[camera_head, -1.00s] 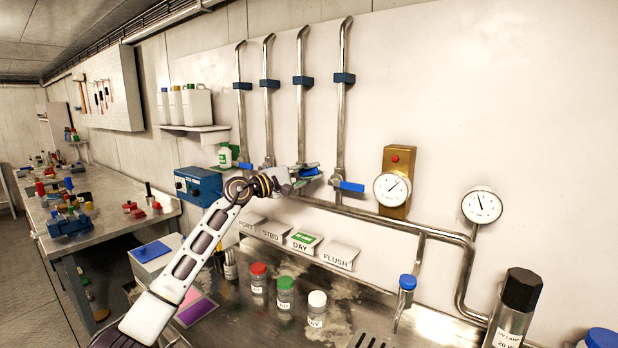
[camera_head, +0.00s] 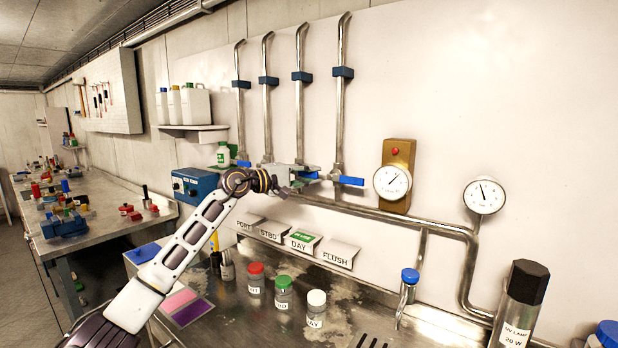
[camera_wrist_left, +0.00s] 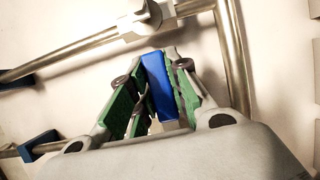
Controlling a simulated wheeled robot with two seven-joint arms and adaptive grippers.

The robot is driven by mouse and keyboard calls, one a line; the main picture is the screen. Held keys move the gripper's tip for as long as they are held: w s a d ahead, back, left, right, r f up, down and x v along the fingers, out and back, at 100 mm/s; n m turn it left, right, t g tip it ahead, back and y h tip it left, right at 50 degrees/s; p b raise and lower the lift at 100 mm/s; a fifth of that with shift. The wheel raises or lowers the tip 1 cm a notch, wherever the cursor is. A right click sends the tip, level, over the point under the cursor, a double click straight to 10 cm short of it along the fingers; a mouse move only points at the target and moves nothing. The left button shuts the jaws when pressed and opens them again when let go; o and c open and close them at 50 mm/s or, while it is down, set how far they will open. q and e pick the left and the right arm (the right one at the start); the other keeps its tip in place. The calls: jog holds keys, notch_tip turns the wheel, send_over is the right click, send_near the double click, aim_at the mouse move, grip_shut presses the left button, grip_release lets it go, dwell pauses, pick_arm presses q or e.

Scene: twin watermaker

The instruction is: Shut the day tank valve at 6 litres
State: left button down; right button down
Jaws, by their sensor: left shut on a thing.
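Four upright steel pipes stand on the wall, with valves near their lower ends. My left gripper (camera_head: 307,174) is at the valve of the third pipe, above the sign reading DAY (camera_head: 302,242). In the left wrist view it is shut on a blue valve lever (camera_wrist_left: 158,86), which lies between its green pads. The silver valve body (camera_wrist_left: 140,20) shows beyond the fingertips. In the head view the gripper mostly hides this lever. The blue lever of the fourth pipe (camera_head: 347,181) points right. My right gripper is in neither view.
A round gauge (camera_head: 393,182) sits on a brass plate with a red button; another gauge (camera_head: 484,196) is farther right. Jars with red (camera_head: 256,268), green and white lids stand on the steel bench below. A blue box (camera_head: 194,184) is left of the gripper.

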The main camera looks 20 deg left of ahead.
pick_arm(q)
jog(key=shift+f, duration=0.2)
jog(key=c, duration=1.3)
grip_release()
jog(key=shift+r, duration=0.1)
jog(key=shift+s+a, duration=0.1)
jog(key=shift+a, duration=0.05)
jog(key=shift+v, duration=5.8)
